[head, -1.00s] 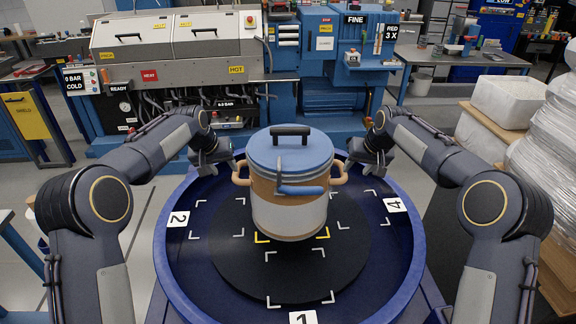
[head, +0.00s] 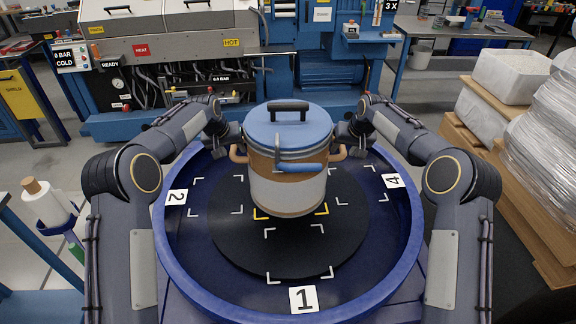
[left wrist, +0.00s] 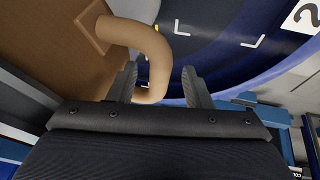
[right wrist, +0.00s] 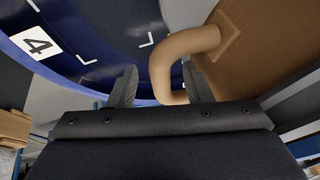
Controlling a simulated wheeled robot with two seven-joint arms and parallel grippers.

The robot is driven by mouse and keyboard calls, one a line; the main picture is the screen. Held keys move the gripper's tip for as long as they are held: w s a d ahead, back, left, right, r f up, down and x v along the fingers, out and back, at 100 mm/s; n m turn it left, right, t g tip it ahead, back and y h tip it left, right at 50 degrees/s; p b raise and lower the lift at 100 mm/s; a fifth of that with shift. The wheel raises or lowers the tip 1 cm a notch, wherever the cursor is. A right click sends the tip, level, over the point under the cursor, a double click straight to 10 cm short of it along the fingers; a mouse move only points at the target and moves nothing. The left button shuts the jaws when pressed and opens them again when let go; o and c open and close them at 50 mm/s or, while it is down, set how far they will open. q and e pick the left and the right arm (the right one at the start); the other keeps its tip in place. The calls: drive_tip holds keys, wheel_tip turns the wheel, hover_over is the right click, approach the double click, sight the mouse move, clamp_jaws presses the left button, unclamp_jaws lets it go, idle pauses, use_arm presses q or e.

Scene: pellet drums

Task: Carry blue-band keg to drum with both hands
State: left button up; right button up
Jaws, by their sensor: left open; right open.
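The keg (head: 287,190) is pale with brown bands and a blue lid (head: 289,127) with a black handle and a blue front lever. It is upright over the dark disc (head: 225,240) inside the blue drum (head: 165,240); I cannot tell if its base touches. My left gripper (left wrist: 158,82) is open, its fingers on either side of the keg's left tan handle (left wrist: 150,45). My right gripper (right wrist: 160,82) is open, its fingers on either side of the right tan handle (right wrist: 185,45). In the head view both grippers are partly hidden beside the keg.
The drum has white number cards, such as card 1 (head: 303,298), and corner marks on its disc. A machine (head: 180,60) stands behind. Wrapped pallet goods (head: 535,110) are at right, and a white roll (head: 45,205) is at left.

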use_arm(q)
drive_tip(key=shift+x, duration=0.8)
use_arm(e)
drive_tip(key=shift+x, duration=0.8)
use_arm(q)
drive_tip(key=shift+c, duration=0.2)
use_arm(e)
drive_tip(key=shift+c, duration=0.2)
use_arm(q)
clamp_jaws()
use_arm(e)
clamp_jaws()
use_arm(q)
drive_tip(key=shift+w+r, duration=0.1)
drive_tip(key=shift+r, duration=0.1)
use_arm(e)
drive_tip(key=shift+w+r, duration=0.1)
drive_tip(key=shift+r, duration=0.1)
